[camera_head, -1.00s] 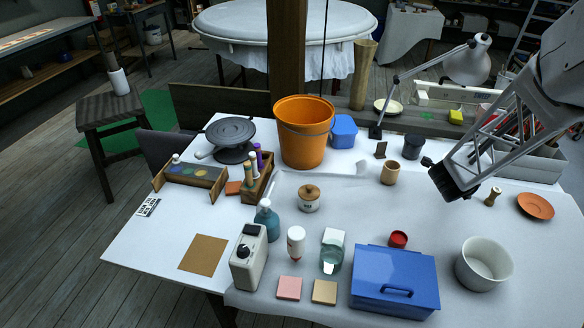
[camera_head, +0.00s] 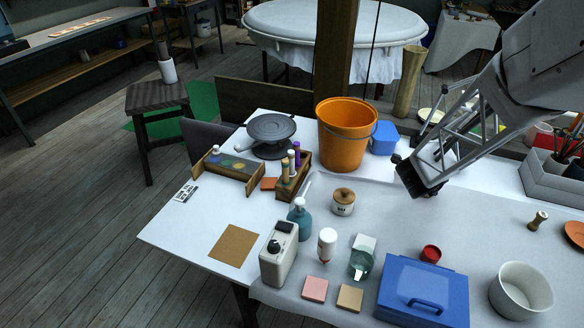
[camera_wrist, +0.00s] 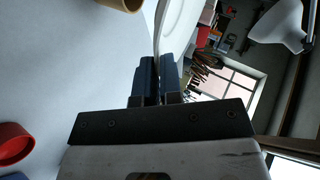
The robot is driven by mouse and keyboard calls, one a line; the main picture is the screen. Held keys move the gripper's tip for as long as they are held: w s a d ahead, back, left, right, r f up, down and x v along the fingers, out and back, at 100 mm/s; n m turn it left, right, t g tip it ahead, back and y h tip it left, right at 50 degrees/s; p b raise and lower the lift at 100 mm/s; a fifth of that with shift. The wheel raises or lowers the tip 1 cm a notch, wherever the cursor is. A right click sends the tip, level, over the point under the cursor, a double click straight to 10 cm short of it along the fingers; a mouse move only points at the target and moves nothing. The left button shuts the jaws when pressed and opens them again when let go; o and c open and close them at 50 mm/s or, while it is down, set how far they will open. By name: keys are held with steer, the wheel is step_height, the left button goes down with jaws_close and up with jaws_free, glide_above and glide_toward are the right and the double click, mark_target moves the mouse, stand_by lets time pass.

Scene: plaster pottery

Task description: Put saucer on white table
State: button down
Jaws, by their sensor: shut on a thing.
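In the wrist view my gripper (camera_wrist: 159,75) is shut on the edge of a thin white disc (camera_wrist: 178,28), which looks like the saucer. The disc stands roughly edge-on to the fingers, with its upper part out of frame. In the head view my gripper (camera_head: 408,180) is over the worktable, right of the orange bucket, and the held disc is hidden or cannot be made out. The worktable has a white top (camera_head: 185,238). A round table with a white cover (camera_head: 330,25) stands farther back.
Around my gripper are the orange bucket (camera_head: 343,140), a lidded jar (camera_head: 343,203) and a red pot (camera_head: 431,254). A blue box (camera_head: 425,290) stands in front. The left front corner has free room.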

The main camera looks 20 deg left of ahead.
steer(key=s+a+n+y, duration=0.2)
steer(key=a, duration=1.6)
steer(key=n+t+y, duration=0.1)
steer(key=n+y, duration=0.3)
steer(key=n, duration=0.1)
glide_above(238, 227)
step_height(238, 227, down, 6)
steer(key=shift+f, duration=0.6)
steer(key=shift+f, duration=3.1)
steer(key=shift+f, duration=1.85)
